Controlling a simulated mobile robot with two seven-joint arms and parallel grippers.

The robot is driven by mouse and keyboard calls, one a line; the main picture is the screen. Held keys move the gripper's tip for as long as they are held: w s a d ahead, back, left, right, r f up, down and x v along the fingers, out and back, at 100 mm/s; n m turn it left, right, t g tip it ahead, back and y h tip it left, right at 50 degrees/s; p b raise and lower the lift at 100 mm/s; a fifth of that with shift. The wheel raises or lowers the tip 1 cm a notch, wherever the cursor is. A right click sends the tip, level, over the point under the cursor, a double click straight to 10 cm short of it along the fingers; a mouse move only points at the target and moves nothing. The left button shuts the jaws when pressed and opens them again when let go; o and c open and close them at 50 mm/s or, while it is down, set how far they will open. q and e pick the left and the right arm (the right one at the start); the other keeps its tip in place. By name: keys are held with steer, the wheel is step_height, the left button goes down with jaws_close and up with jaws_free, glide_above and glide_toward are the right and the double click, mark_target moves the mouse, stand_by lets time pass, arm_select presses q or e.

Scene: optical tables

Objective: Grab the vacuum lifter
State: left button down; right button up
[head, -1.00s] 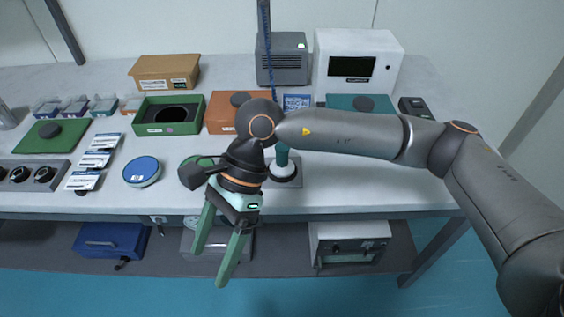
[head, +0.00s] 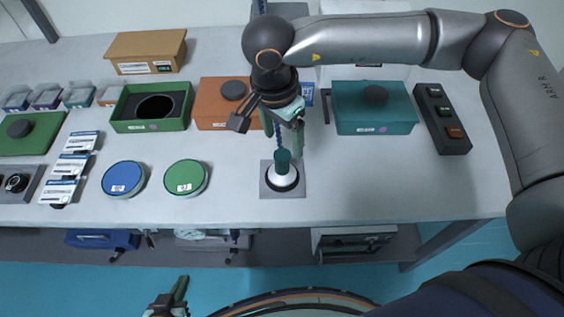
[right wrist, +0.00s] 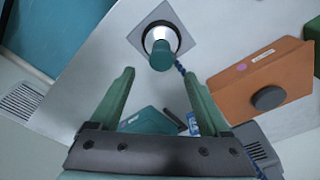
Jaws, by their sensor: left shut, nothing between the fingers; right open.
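The vacuum lifter (head: 283,172), a teal handle on a white and silver cup, stands upright on a grey square plate (head: 298,190) near the table's front edge. My right gripper (head: 282,132) is open and empty above and slightly behind the lifter, fingers pointing down. In the right wrist view the lifter (right wrist: 162,48) lies just beyond the open fingertips, roughly centred between them, not held. My left gripper (head: 180,288) is shut and empty at the bottom of the head view, away from the table.
A green round tin (head: 186,178) and a blue one (head: 123,179) stand left of the lifter. An orange box (head: 215,112), an open green box (head: 125,122) and a teal box (head: 375,125) stand behind. The table right of the lifter is clear.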

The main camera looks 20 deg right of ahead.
mark_target(284, 154)
step_height(284, 154, down, 4)
steer(key=shift+w+d+r, duration=0.1)
steer(key=shift+d+r, duration=0.05)
steer(key=shift+r, duration=0.1)
steer(key=shift+f+p, duration=0.45)
steer(key=shift+f, duration=0.2)
step_height(284, 154, down, 4)
steer(key=shift+f+p, duration=0.1)
steer(key=shift+p, duration=0.35)
steer(key=shift+c, duration=0.3)
jaws_close()
